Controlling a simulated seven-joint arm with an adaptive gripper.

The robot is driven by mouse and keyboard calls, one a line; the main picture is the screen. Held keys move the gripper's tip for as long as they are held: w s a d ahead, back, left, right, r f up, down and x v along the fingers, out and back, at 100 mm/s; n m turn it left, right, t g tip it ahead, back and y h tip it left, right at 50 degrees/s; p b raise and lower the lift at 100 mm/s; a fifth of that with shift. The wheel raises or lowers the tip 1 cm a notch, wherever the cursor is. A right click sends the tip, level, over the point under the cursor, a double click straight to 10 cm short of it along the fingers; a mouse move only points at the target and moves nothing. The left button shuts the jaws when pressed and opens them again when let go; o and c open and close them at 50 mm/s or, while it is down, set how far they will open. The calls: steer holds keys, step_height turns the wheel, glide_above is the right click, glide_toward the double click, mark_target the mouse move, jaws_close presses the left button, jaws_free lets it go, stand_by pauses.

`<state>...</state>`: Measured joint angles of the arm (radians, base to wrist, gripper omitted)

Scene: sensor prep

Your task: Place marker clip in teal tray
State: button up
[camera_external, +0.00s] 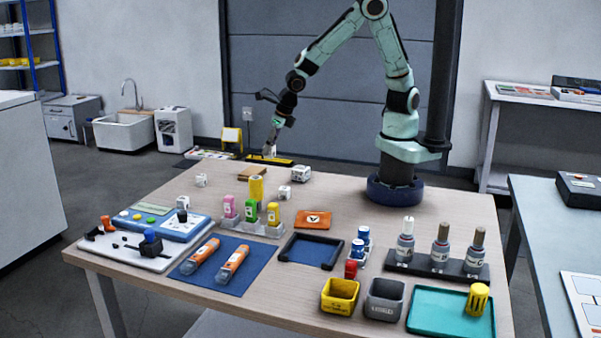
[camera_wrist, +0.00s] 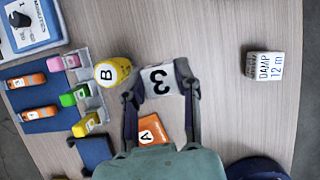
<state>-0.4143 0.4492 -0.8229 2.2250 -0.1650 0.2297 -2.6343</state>
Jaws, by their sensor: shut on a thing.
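My gripper (camera_external: 269,150) is over the far left part of the table. In the wrist view its two fingers (camera_wrist: 161,94) are shut on a white piece marked 3 (camera_wrist: 158,80). The white piece seems to be held above the tabletop. I cannot tell whether this piece is the marker clip. The teal tray (camera_external: 425,317) lies at the near right of the table, far from my gripper. A yellow slotted cylinder (camera_external: 477,299) stands at the tray's right side. The tray is not in the wrist view.
Yellow (camera_external: 340,295) and grey (camera_external: 384,299) bins sit left of the tray. Table around the arm base is clear.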

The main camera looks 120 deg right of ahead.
steer(key=shift+n+t, duration=0.3)
steer(key=shift+n, duration=0.6)
steer(key=w+a, duration=0.1)
steer(key=w, duration=0.1)
steer(key=w+a+r, duration=0.1)
steer(key=w, duration=0.1)
steer(key=w+a, duration=0.2)
steer(key=shift+w+r, duration=0.1)
steer(key=shift+r, duration=0.3)
steer(key=w+a+n+y, duration=0.2)
steer(key=w+a+n, duration=0.15)
steer(key=a, duration=1.05)
steer(key=w+a+n+y, duration=0.15)
steer(key=a+n, duration=0.25)
steer(key=a, duration=1)
steer(key=n+y, duration=0.3)
steer(key=n, duration=0.5)
glide_above(441, 317)
step_height(441, 317, down, 7)
steer(key=f, duration=0.4)
steer(key=d+f, duration=0.1)
steer(key=f, duration=0.2)
steer(key=shift+s+f, duration=0.1)
steer(key=shift+s, duration=0.3)
steer(key=shift+f, duration=0.1)
steer(key=shift+f, duration=0.1)
